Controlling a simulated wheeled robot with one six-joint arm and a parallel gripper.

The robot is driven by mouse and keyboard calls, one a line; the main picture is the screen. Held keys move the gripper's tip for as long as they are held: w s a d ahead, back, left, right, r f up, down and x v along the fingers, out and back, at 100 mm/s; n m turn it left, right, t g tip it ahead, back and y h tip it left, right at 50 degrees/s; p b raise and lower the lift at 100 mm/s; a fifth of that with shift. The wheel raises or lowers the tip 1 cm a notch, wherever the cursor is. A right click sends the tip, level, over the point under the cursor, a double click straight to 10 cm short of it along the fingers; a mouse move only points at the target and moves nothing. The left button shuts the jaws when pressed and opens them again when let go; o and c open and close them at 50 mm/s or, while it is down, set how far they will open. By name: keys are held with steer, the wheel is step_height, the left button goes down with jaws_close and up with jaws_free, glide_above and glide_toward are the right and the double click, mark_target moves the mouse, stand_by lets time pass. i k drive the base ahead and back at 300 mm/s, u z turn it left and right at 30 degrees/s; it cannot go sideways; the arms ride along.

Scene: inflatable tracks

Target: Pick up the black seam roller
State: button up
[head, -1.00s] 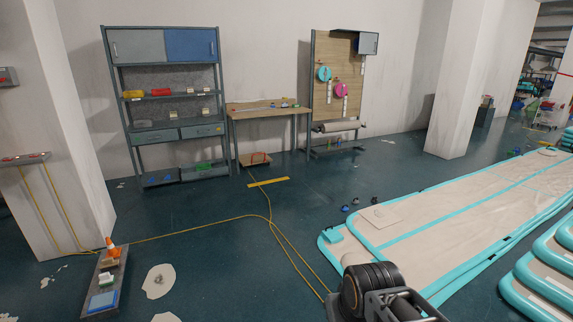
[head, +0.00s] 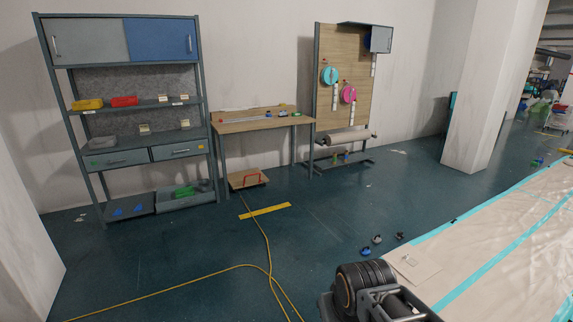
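I cannot make out a black seam roller for certain in the head view. Several small tools lie on the wooden workbench (head: 240,126) against the wall, too small to tell apart. Three small dark items stand on the floor beside the inflatable; one has a blue part (head: 365,252), and another is dark (head: 400,236). Part of my own arm shows at the bottom edge, right of centre. My gripper's fingers do not show.
A metal shelf unit (head: 74,160) stands left of the bench, and a pegboard stand (head: 328,100) to its right. A yellow cable (head: 265,237) crosses the floor. A beige inflatable track (head: 480,260) covers the right. Open floor lies before the bench.

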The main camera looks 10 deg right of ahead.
mark_target(399, 235)
steer(key=i, duration=5.2)
steer(key=z, duration=2.3)
steer(key=i, duration=3.75)
steer(key=z, duration=2.75)
